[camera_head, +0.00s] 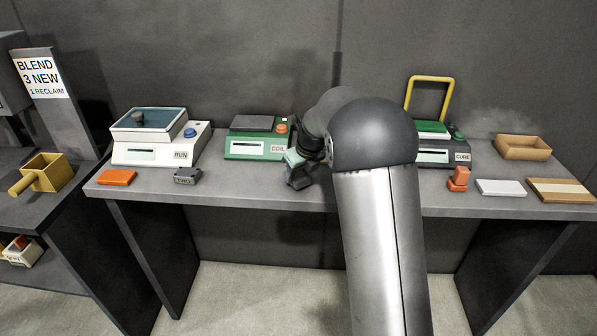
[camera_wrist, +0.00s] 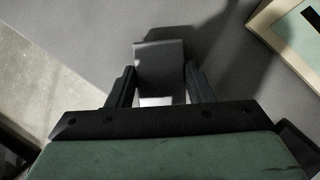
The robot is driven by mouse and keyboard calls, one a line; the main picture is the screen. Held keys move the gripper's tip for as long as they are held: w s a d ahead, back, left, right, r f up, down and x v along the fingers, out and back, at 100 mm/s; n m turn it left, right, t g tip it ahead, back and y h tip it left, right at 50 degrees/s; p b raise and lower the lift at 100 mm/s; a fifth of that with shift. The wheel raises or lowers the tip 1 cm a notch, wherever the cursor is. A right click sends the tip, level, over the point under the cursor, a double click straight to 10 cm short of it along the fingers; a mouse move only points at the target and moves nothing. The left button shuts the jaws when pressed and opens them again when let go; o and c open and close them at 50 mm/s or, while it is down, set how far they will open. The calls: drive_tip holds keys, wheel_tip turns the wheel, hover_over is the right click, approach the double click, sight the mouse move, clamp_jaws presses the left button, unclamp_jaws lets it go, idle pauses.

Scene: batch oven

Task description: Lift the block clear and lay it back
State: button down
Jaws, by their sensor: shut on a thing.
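A grey block (camera_wrist: 159,58) sits between the two dark fingers of my gripper (camera_wrist: 160,80) in the wrist view. The fingers are shut on its sides, and its far end sticks out past them. In the head view my gripper (camera_head: 299,172) is over the table in front of the green COIL unit (camera_head: 245,146), partly hidden by my arm. The dark shape at its fingers is too small to make out well. Whether the block touches the table or hangs just above it, I cannot tell.
A small dark labelled block (camera_head: 187,176) and an orange slab (camera_head: 117,177) lie left, before the RUN unit (camera_head: 160,157). Right are the CURE unit (camera_head: 435,158), an orange piece (camera_head: 459,178), a white slab (camera_head: 501,188) and a tan tray (camera_head: 523,153).

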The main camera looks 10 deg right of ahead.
drive_tip(key=shift+f+b, duration=0.3)
drive_tip(key=shift+f, duration=0.3)
idle(0.3)
drive_tip(key=c, duration=0.7)
unclamp_jaws()
drive_tip(key=shift+o, duration=0.4)
drive_tip(key=shift+f, duration=0.1)
drive_tip(key=v, duration=1.7)
drive_tip(key=shift+s+r, duration=0.15)
drive_tip(key=shift+r, duration=0.1)
